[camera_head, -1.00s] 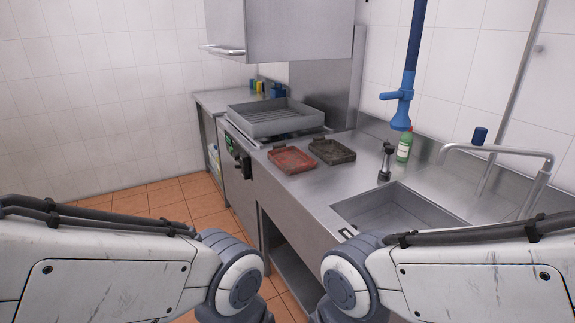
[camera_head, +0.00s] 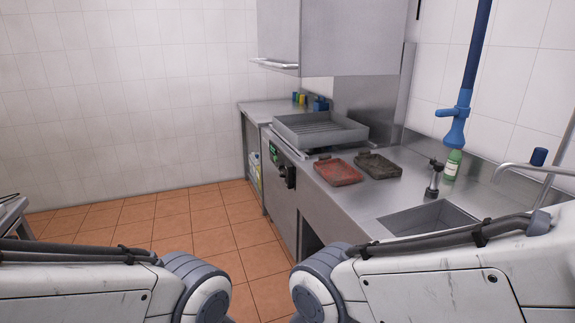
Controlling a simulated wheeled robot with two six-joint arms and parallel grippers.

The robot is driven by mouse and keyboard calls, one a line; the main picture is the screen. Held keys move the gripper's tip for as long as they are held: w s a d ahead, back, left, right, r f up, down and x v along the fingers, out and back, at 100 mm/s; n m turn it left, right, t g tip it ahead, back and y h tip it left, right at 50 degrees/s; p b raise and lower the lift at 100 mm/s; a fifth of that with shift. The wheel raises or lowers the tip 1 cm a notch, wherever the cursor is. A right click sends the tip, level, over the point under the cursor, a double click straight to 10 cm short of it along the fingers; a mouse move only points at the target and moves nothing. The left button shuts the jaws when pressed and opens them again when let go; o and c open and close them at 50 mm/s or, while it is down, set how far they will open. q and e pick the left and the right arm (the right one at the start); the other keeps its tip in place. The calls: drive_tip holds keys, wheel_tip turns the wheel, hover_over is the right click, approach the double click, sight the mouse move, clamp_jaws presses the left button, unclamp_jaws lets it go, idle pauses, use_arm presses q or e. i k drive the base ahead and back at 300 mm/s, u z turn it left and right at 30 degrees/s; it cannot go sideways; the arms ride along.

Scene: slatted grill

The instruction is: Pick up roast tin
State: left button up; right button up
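A large grey rectangular metal tin (camera_head: 353,137) with raised walls and a ribbed floor sits at the far part of the steel counter. A shallow reddish-brown tin (camera_head: 331,173) and a similar dark, blackened tin (camera_head: 379,166) lie side by side in front of it. I cannot tell for sure which of these is the roast tin. Neither gripper is in view.
The steel counter (camera_head: 375,201) has a sink (camera_head: 425,219) at its near right. A tap, a green bottle (camera_head: 452,166) and a blue hanging sprayer (camera_head: 458,112) stand behind the sink. A steel hood (camera_head: 340,38) overhangs the far end. The tiled floor (camera_head: 195,220) on the left is open.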

sight(337, 171)
drive_tip(key=u, duration=0.65)
drive_tip(key=i, duration=2.7)
drive_tip(key=z, duration=1.4)
drive_tip(key=i, duration=0.9)
drive_tip(key=z, duration=1)
